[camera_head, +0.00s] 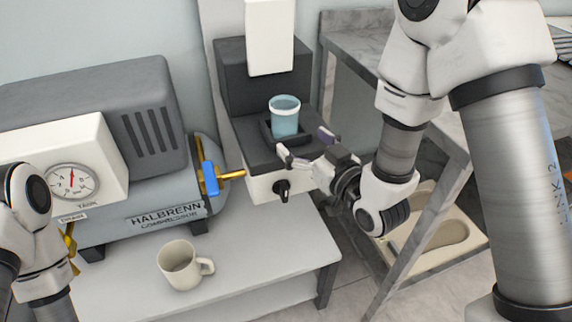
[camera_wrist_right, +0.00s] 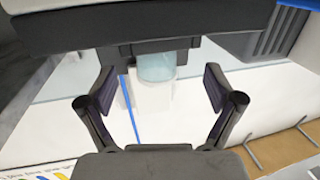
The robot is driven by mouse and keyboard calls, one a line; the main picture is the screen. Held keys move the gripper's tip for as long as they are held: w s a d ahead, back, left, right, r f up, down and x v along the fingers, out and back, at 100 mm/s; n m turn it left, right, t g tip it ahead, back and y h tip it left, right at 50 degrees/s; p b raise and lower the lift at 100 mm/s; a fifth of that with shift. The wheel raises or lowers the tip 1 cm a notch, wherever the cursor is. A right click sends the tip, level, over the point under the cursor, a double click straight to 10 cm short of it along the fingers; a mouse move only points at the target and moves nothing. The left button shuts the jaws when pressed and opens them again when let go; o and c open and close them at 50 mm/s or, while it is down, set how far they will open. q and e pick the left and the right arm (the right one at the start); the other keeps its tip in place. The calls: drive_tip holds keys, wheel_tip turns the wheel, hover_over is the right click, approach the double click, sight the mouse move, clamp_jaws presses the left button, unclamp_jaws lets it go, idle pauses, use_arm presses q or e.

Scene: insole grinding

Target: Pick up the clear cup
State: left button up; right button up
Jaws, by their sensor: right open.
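The clear cup (camera_head: 285,117), bluish and see-through with a pale rim, stands upright on the dark platform of a grey and white machine (camera_head: 262,72). It also shows in the right wrist view (camera_wrist_right: 157,68), ahead of the fingers and centred between them. My right gripper (camera_head: 304,148) is open and empty, just in front of and to the right of the cup, with a gap between them. Its two fingers are spread wide in the right wrist view (camera_wrist_right: 160,98). My left arm shows at the lower left edge, but its gripper is out of view.
A compressor (camera_head: 165,215) with a gauge, blue valve handle (camera_head: 210,178) and brass pipe stands left of the machine. A beige mug (camera_head: 179,264) stands on the light table (camera_head: 240,270). A grey marble-like counter (camera_head: 360,50) is at the right. The machine's white upper part (camera_head: 270,38) hangs above the cup.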

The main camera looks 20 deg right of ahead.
sight(292, 127)
drive_tip(key=shift+w+d+f+t+b, duration=0.1)
drive_tip(key=shift+d+f+t+b, duration=0.15)
drive_tip(key=shift+f+t+b, duration=0.05)
drive_tip(key=shift+w+d+r, duration=0.1)
drive_tip(key=shift+w+r, duration=0.1)
drive_tip(key=shift+r, duration=0.1)
drive_tip(key=x, duration=0.7)
drive_tip(key=shift+w+a+r, duration=0.2)
drive_tip(key=shift+w+r, duration=0.05)
drive_tip(key=c, duration=1.3)
